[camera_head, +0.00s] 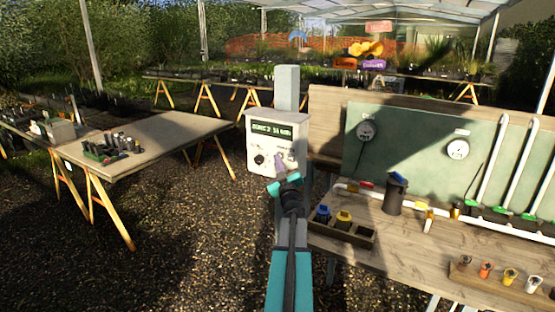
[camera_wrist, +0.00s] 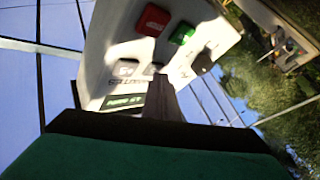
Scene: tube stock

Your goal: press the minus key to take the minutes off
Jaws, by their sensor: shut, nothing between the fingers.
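The control box (camera_head: 270,148) is a pale case on a post, with a dark display (camera_head: 271,129) of green text too small to read surely. In the wrist view its face shows a red key (camera_wrist: 153,20), a green key (camera_wrist: 182,33), a dark key (camera_wrist: 203,61) and a grey key (camera_wrist: 125,67) near printed lettering. The display (camera_wrist: 123,102) is at the bottom of that view. My gripper (camera_head: 280,160) is shut and empty, its tips at the lower part of the box face. In the wrist view the fingertips (camera_wrist: 160,80) overlap another small key. I cannot tell touch, or which key is minus.
A workbench (camera_head: 400,258) with pipes, gauges and a dark canister (camera_head: 395,193) stands close on the right. A trestle table (camera_head: 160,137) with small items is on the left. The gravel between them is open.

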